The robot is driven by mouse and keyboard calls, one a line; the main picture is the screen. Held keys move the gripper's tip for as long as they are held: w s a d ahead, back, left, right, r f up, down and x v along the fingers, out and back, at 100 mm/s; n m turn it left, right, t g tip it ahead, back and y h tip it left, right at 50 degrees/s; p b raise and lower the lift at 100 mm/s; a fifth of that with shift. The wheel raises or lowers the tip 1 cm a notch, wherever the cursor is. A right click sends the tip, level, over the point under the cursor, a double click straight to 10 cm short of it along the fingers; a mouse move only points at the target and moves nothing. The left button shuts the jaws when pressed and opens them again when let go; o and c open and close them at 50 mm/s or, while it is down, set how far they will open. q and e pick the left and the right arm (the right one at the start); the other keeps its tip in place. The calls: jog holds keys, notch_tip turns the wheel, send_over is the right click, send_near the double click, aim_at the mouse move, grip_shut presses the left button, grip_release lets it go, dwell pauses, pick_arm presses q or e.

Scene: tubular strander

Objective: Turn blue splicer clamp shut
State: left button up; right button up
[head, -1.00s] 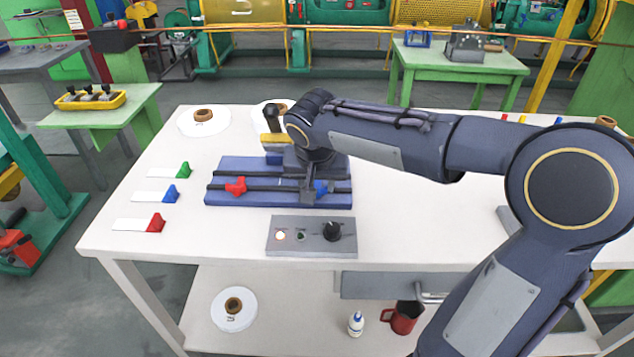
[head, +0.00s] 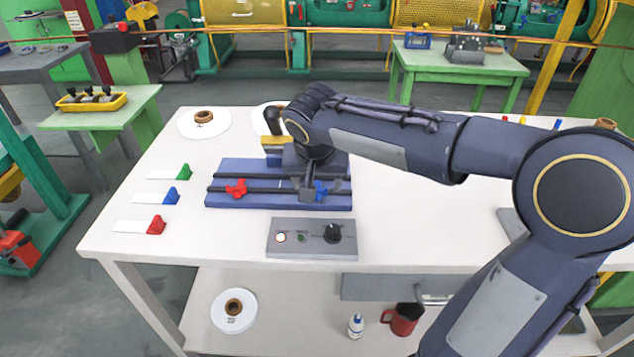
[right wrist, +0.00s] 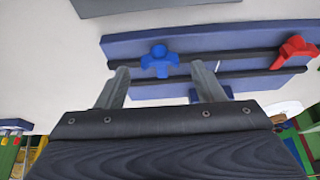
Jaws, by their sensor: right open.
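The splicer is a blue base (head: 270,199) with two dark rails on the white table. Its blue splicer clamp (head: 321,188) is a lobed knob at the right end, partly covered by my gripper in the head view. My right gripper (head: 306,188) points down at the base, just left of the blue clamp. In the right wrist view the blue clamp (right wrist: 158,61) shows whole, beyond and between the open fingertips (right wrist: 160,76). I see no contact with it. A red clamp (head: 236,188) sits at the left end of the rails. My left gripper is out of view.
A grey control box (head: 311,238) with a black knob stands in front of the base. Green, blue and red tabbed pieces (head: 155,225) lie to the left. White spools (head: 204,122) stand behind. The table right of the base is mostly clear under my arm.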

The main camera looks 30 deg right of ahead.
jog(key=v, duration=0.6)
jog(key=shift+p, duration=0.4)
jog(key=shift+s+r, duration=0.1)
jog(key=shift+r, duration=0.05)
jog(key=s+a+n+t+y+p, duration=0.1)
jog(key=s+a+n+y+p, duration=0.1)
jog(key=s+p, duration=0.3)
jog(key=s+a+n+y+p, duration=0.2)
jog(key=s+a+y+p, duration=0.1)
jog(key=s, duration=1.1)
jog(key=y+p, duration=0.1)
jog(key=p, duration=0.1)
jog(key=shift+s+n+t+p, duration=0.25)
jog(key=shift+n+t+p, duration=0.1)
jog(key=shift+n+t, duration=0.05)
jog(key=shift+a, duration=0.1)
